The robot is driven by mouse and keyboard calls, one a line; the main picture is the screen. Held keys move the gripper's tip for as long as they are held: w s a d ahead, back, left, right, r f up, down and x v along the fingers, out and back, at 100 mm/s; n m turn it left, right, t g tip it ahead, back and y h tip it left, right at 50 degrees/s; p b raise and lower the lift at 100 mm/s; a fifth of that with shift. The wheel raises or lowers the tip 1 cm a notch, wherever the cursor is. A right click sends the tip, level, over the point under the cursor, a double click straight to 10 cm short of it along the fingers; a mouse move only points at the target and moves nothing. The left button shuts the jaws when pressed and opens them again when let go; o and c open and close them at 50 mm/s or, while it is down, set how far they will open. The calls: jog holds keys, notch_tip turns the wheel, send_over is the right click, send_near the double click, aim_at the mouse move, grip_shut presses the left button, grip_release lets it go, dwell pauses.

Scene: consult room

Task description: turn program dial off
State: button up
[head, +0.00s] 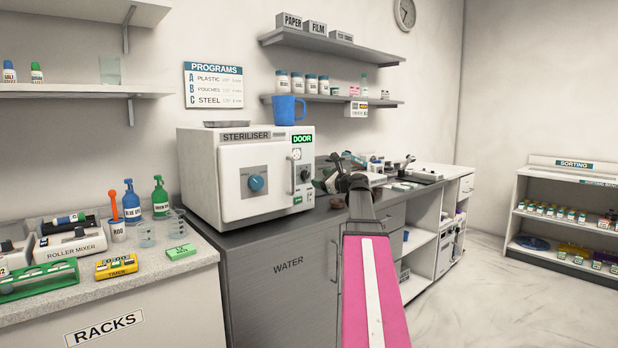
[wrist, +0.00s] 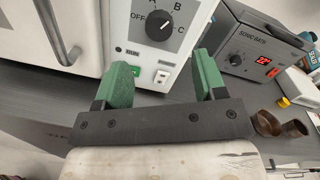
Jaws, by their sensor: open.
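The program dial (wrist: 159,25) is a round black knob on the steriliser's white front panel, with OFF, A, B and C printed around it. In the wrist view OFF is at its left and C at its right; which mark it points to is too small to tell. In the head view the dial (head: 305,174) sits at the right of the steriliser (head: 222,190). My gripper (wrist: 163,75) is open and empty, its green fingers apart and below the dial in the picture. In the head view my gripper (head: 325,182) is just right of the panel.
A white switch (wrist: 162,76) shows between my fingers. The steriliser's door handle (wrist: 60,35) is left of the dial. A sonic bath (wrist: 265,45) stands close on the right. A blue mug (head: 287,110) and a tray (head: 225,124) rest on the steriliser.

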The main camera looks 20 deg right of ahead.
aim_at(307, 175)
jog(key=x, duration=0.7)
jog(key=shift+w+a, duration=0.1)
jog(key=shift+w, duration=0.15)
jog(key=c, duration=0.9)
